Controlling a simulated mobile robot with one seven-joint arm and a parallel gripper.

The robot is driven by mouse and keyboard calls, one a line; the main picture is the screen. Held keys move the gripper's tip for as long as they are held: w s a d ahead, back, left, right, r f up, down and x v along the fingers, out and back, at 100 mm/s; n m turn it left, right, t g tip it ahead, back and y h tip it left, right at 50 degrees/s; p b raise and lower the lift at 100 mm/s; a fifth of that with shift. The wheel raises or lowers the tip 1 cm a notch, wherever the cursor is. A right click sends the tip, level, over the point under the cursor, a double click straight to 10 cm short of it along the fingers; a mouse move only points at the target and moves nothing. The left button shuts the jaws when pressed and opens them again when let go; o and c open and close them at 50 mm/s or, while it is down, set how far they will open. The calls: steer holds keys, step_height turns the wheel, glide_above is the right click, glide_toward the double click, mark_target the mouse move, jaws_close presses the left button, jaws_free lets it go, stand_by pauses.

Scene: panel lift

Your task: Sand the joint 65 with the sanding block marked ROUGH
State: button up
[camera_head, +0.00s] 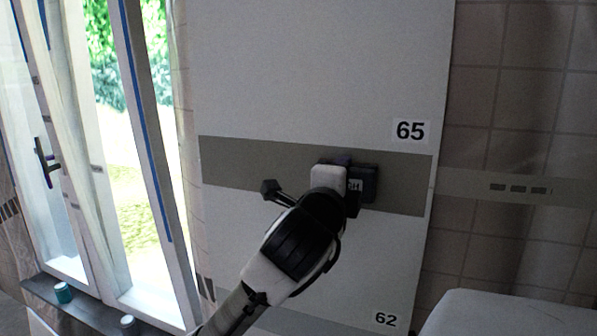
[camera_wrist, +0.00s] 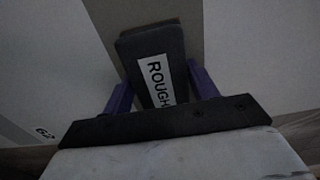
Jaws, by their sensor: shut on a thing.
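The joint 65 is a grey horizontal band (camera_head: 250,165) across the pale wall panel, with the label 65 (camera_head: 410,131) just above its right part. My gripper (camera_wrist: 161,88) is shut on the dark sanding block (camera_wrist: 150,44), a purple finger on each side. The block's white label reads ROUGH in the wrist view, its lower end close to the gripper's body. In the head view the block (camera_head: 369,184) is in front of the right part of the band, partly hidden by my gripper. I cannot tell whether its face touches the band.
A second label, 62 (camera_head: 386,319), is low on the panel, near another grey band at the bottom. A window (camera_head: 130,150) stands at left, with small cans (camera_head: 63,293) on its sill. Tiled wall (camera_head: 500,80) and a white rounded surface (camera_head: 510,315) are at right.

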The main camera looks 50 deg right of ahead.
mark_target(263, 167)
steer(key=shift+w+a+p, duration=0.25)
steer(key=shift+w+a, duration=0.55)
steer(key=shift+w, duration=1.95)
steer(key=shift+w+a+p, duration=0.3)
steer(key=shift+w+a, duration=0.55)
steer(key=shift+w, duration=1.95)
steer(key=shift+w+a+p, duration=0.25)
steer(key=shift+w+a, duration=0.55)
steer(key=shift+w, duration=1.95)
steer(key=b+v, duration=0.1)
steer(key=v, duration=0.6)
